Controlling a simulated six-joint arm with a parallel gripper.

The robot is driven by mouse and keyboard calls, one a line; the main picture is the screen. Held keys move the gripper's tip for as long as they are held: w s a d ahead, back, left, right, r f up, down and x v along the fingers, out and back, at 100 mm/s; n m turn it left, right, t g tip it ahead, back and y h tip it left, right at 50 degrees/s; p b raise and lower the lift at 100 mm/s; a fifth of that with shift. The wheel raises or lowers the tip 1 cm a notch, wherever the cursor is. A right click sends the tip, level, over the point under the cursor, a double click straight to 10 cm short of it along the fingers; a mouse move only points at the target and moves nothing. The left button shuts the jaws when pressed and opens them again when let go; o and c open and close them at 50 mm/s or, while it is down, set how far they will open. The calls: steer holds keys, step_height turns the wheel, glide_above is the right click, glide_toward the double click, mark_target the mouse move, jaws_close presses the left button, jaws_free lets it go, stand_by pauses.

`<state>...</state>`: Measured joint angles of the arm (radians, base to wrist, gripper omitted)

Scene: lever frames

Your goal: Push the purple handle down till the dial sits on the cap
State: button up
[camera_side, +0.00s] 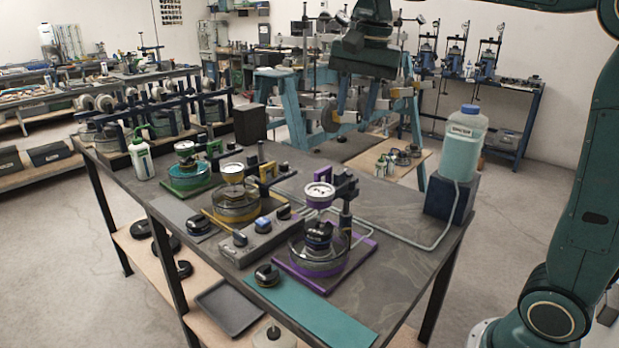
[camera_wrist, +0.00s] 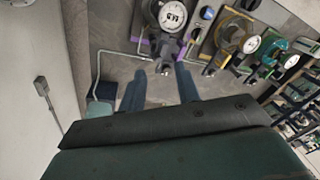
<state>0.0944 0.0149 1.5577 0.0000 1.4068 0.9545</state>
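The purple station stands near the front right of the bench. Its white dial (camera_side: 319,191) hangs on a dark lever arm, above and apart from the black cap (camera_side: 318,236) in the glass bowl. The dial also shows at the top of the wrist view (camera_wrist: 172,15). The purple handle (camera_side: 326,175) is small and partly hidden among the dark lever parts. My gripper (camera_side: 358,112) is above and beyond the station, touching nothing. In the wrist view its two bluish fingers (camera_wrist: 160,82) are spread apart with nothing between them.
Yellow (camera_side: 237,205) and green (camera_side: 188,175) stations stand to the left. A control box (camera_side: 250,238) sits beside the purple base. A water bottle (camera_side: 464,140) on a dark block stands at the right, with a tube running along the bench. The bench's right front is mostly clear.

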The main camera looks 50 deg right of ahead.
mark_target(323, 169)
steer(key=w+d+f+m+g, duration=0.1)
steer(key=w+d+m, duration=0.2)
steer(key=w+m, duration=0.3)
steer(key=w, duration=0.3)
steer(key=shift+w+f+g, duration=0.2)
steer(key=shift+g, duration=0.2)
steer(key=shift+f, duration=0.15)
steer(key=shift+f, duration=6.75)
jaws_close()
